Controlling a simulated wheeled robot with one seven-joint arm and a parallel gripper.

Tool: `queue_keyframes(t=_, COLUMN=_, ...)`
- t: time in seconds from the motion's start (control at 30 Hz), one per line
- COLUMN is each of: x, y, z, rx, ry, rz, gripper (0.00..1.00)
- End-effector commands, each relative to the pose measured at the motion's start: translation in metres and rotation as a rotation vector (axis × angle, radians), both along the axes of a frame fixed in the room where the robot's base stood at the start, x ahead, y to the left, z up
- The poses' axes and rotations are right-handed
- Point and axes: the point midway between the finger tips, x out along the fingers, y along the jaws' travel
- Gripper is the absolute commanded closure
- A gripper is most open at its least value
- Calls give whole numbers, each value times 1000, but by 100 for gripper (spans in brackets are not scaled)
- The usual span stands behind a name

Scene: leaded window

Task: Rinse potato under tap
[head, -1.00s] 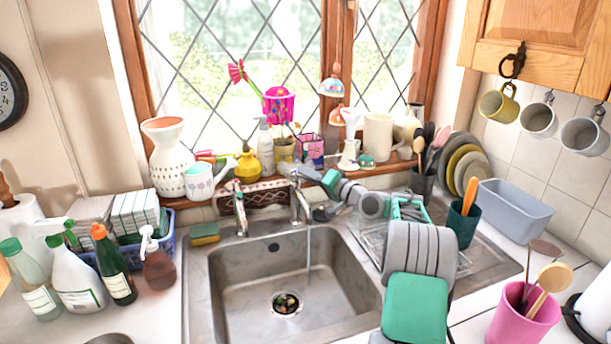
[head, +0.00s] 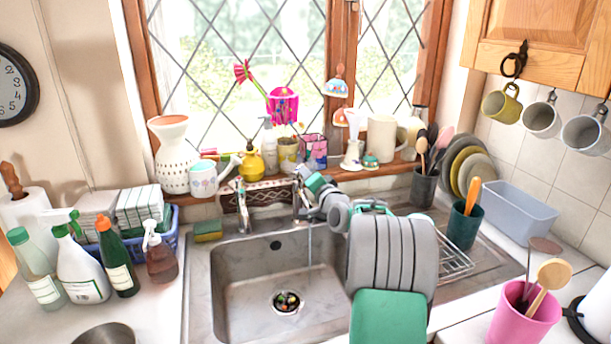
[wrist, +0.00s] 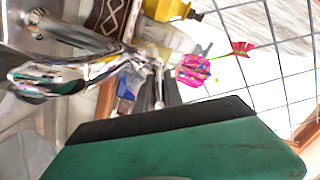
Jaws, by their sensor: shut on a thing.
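The chrome tap (head: 297,205) stands at the back of the steel sink (head: 228,285), and a thin stream of water (head: 310,243) falls from it into the basin. My gripper (head: 301,173) is at the top of the tap. In the wrist view, its dark fingers (wrist: 160,92) reach the chrome tap (wrist: 75,50) and appear shut on its handle, though the contact is partly hidden. I see no potato in either view. The basin holds only a drain (head: 286,301) with small coloured bits in it.
A yellow-green sponge (head: 208,231) and a second chrome fitting (head: 241,207) are left of the tap. Spray bottles (head: 82,272) stand left; a wire rack (head: 457,264) is right, partly behind my arm.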

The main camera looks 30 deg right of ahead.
Motion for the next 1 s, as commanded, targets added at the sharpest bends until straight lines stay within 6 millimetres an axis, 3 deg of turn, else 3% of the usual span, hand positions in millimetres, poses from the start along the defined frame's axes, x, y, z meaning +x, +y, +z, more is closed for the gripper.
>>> queue_keyframes(t=0.27, x=0, y=0, z=1, rx=-1, ry=-2, rz=2, gripper=67)
queue_keyframes(t=0.57, x=-3, y=1, z=0, rx=0, ry=-1, rz=2, gripper=67)
queue_keyframes(t=0.9, x=-65, y=9, z=-1, rx=-1, ry=-2, rz=0, gripper=67)
queue_keyframes(t=1.0, x=-75, y=10, z=0, rx=0, ry=-2, rz=1, gripper=67)
